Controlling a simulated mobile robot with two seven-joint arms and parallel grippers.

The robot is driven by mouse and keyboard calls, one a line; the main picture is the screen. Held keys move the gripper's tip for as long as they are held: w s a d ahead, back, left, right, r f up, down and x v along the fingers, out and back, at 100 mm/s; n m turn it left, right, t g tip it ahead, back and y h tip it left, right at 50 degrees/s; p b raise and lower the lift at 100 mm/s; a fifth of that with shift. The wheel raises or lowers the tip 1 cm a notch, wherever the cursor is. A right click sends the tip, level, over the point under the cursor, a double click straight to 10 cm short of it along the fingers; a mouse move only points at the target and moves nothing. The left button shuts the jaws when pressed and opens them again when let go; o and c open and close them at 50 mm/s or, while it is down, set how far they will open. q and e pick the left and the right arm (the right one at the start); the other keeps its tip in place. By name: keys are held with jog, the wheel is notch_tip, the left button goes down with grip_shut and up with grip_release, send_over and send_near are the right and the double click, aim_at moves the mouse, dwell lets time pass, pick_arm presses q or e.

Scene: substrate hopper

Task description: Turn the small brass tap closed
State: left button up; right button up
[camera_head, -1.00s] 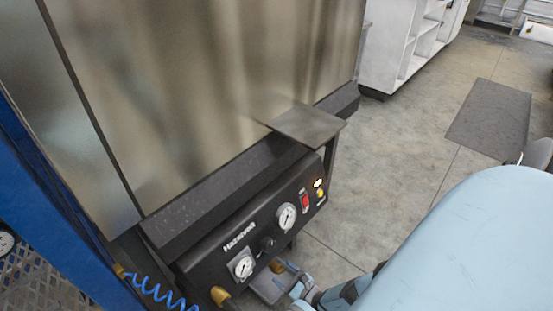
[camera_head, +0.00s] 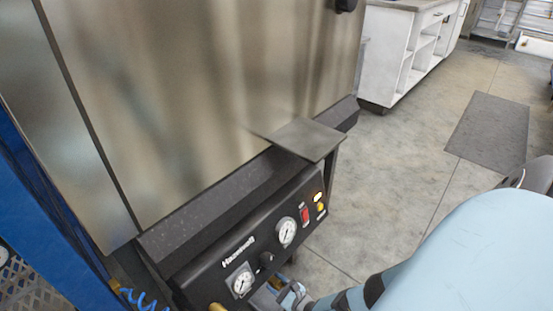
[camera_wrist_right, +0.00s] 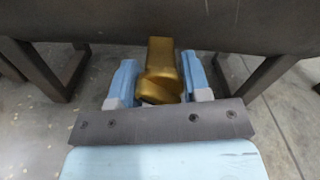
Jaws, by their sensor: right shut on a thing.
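The small brass tap (camera_wrist_right: 161,62) shows in the right wrist view, sticking out from beneath the dark machine body. My right gripper (camera_wrist_right: 160,90) has its two light blue fingers on either side of the tap's lower part, shut on it. In the head view my right gripper (camera_head: 286,295) is at the bottom edge, below the control panel (camera_head: 262,240); there the fingers largely hide the tap. How far the tap is turned is not clear. My left gripper is not in view.
The panel carries two round gauges (camera_head: 286,231), a black knob (camera_head: 266,259) and a red switch (camera_head: 305,215). A flat metal plate (camera_head: 303,139) juts out above it. Another brass fitting (camera_head: 217,307) and a blue coiled hose (camera_head: 147,302) are lower left. Open floor lies right.

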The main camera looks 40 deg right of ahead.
jog(key=m, duration=0.5)
jog(key=shift+m, duration=0.9)
jog(key=o, duration=0.9)
